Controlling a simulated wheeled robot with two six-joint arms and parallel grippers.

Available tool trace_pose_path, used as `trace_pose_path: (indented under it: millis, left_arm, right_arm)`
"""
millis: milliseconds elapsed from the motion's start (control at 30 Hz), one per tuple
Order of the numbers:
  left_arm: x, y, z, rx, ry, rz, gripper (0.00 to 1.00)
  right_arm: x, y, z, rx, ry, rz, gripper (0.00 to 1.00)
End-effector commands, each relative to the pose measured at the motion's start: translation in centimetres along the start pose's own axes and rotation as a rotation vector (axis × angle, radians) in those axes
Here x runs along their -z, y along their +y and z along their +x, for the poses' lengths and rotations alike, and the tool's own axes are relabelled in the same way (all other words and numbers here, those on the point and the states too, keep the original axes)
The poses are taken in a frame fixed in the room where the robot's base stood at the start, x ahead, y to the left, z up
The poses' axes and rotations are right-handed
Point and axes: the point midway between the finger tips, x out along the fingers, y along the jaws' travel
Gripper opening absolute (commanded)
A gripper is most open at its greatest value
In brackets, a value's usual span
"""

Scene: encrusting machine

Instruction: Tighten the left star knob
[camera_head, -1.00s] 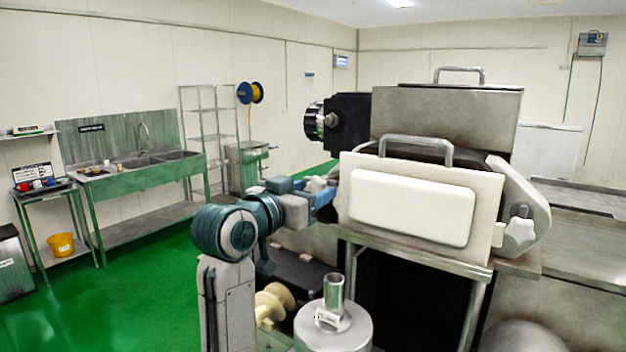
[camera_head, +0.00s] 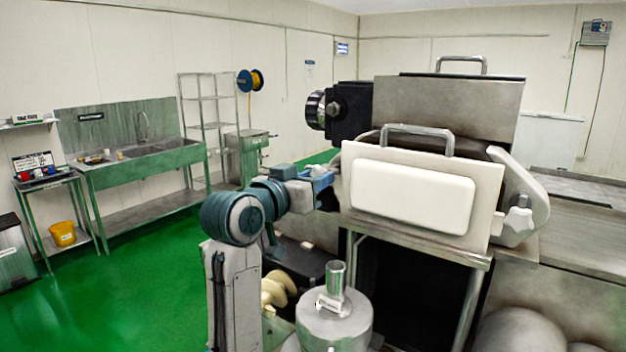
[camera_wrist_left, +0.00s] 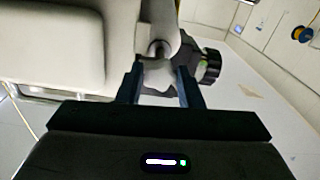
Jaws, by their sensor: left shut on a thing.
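The left star knob (camera_wrist_left: 158,75) is pale and lobed, and sits between the two fingers of my left gripper (camera_wrist_left: 160,85) in the left wrist view. The fingers are shut on it from both sides. In the head view my left gripper (camera_head: 322,180) is at the left side of the machine's white front cover (camera_head: 350,190), and it hides most or all of the knob there. The right star knob (camera_head: 518,222) is white and stands free on the cover's right side. My right gripper is not in view.
A metal cylinder with an upright tube (camera_head: 333,318) stands below and in front of the cover. A black motor with a round dark knob (camera_head: 348,108) juts out above my left gripper. A sink bench (camera_head: 140,165) is far left, with open green floor between.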

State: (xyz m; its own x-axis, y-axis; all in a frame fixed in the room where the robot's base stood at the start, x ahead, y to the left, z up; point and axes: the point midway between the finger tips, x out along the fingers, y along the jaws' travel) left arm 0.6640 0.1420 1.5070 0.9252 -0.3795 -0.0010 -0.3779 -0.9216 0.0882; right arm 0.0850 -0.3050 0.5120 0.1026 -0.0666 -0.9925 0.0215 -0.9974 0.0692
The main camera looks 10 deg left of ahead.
Motion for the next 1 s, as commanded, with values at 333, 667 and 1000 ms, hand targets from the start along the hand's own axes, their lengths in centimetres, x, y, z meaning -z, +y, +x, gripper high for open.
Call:
trace_pose_path:
  millis: [333, 667, 1000]
  left_arm:
    - [0.0, 0.0, 0.0, 0.0, 0.0, -0.002, 0.55]
    - [-0.1, 0.0, -0.3, 0.0, 0.001, -0.001, 0.55]
    - [-0.4, -0.1, -6.2, 0.003, 0.005, 0.003, 0.55]
  right_arm:
    - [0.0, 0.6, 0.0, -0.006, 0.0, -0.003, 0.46]
    - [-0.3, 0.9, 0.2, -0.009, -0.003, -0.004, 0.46]
    - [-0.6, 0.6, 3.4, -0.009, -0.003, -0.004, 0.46]
